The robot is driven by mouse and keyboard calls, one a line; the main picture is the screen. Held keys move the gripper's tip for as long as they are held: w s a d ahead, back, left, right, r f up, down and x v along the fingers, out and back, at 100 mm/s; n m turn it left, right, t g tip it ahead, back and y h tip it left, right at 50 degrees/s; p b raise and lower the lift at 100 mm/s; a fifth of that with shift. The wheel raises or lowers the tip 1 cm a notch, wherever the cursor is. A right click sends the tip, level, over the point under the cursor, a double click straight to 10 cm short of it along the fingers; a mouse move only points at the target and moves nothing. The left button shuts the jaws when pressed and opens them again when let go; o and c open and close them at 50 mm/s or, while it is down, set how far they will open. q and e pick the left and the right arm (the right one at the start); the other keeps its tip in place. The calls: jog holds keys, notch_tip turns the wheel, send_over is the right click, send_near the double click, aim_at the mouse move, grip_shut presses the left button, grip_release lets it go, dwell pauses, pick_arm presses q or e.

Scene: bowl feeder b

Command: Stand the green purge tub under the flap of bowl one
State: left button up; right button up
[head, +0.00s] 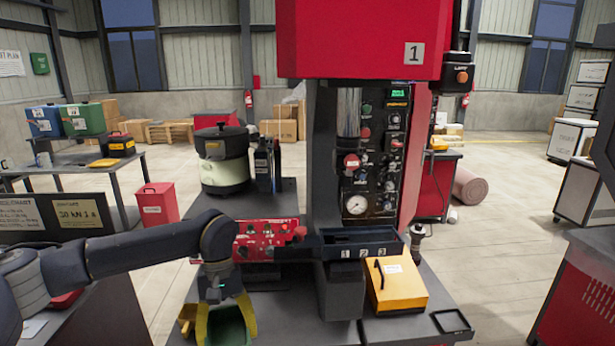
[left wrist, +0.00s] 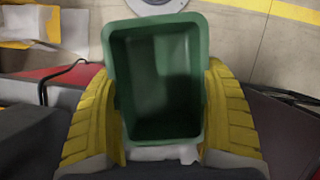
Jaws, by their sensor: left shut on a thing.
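The green purge tub (head: 230,328) is at the bottom of the head view, partly cut off by the frame edge. My left gripper (head: 226,318) is shut on it, with one yellow finger on each side. In the left wrist view the tub (left wrist: 158,85) is seen from above, its inside looks empty, and the yellow fingers (left wrist: 160,120) press its two side walls. The red machine (head: 360,40) with a "1" plate stands at the centre. I cannot make out a bowl or its flap for certain. My right gripper is not in view.
A red control box (head: 268,238) and a dark tray (head: 360,240) marked 1, 2, 3 stand right of my gripper. A yellow box (head: 396,285) and a small black tray (head: 450,322) lie further right. A lidded pot (head: 224,160) stands behind on the grey bench (head: 285,210).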

pick_arm(q)
jog(key=s+a+m+y, duration=0.1)
jog(key=s+a+m, duration=0.1)
jog(key=s, duration=0.5)
jog(key=shift+s+a+f+m, duration=0.35)
jog(key=shift+s+f+m, duration=0.1)
jog(key=shift+m, duration=0.25)
jog(key=shift+f, duration=0.1)
